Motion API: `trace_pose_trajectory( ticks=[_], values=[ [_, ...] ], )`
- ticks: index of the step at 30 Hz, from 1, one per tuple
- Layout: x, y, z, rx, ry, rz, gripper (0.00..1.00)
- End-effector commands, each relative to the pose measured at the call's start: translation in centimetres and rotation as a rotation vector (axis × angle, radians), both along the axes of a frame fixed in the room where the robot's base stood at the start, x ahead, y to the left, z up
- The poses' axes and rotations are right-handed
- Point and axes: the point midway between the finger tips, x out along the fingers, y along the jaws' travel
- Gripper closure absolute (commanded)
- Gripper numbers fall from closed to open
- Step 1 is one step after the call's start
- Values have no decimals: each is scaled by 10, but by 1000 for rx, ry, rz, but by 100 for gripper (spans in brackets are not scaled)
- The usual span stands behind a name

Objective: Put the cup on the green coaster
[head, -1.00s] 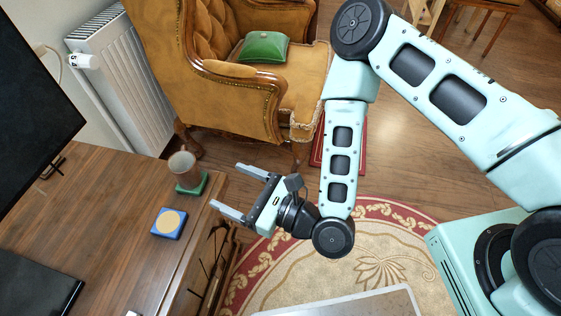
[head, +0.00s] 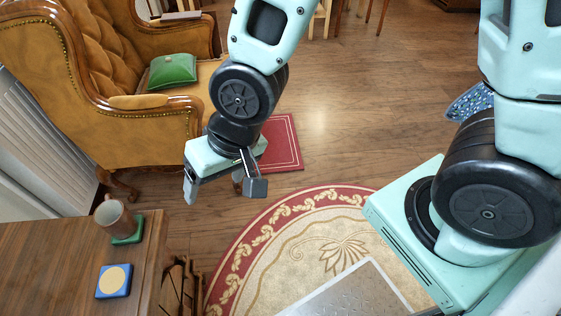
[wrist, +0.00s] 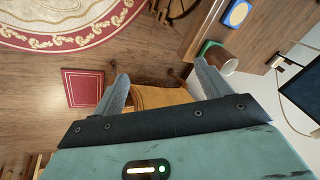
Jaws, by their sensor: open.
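The brown cup (head: 111,214) stands upright at the right end of the wooden cabinet top. Its base appears to rest on the green coaster (head: 135,231), which shows at the cup's right and front. The cup (wrist: 224,63) and the green coaster (wrist: 206,47) also show at the upper right of the wrist view, close together. My gripper (head: 223,188) is open and empty, fingers pointing down. It is off to the right of the cabinet, beyond its edge and clear of the cup. Its fingers (wrist: 162,76) show apart in the wrist view.
A blue coaster with a tan disc (head: 114,280) lies near the cup. An armchair (head: 140,125) with a green cushion (head: 173,70) stands behind. A red mat (head: 283,145) and a round patterned rug (head: 270,235) lie on the floor. A radiator (head: 35,150) is at the left.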

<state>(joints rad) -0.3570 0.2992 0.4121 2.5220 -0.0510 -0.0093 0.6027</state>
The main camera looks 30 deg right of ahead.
Motion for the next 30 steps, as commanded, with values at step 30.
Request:
trace_pose_trajectory(
  ticks=[30],
  values=[
    [-82, -77, 113, -313, 85, 486, 24]
  ],
)
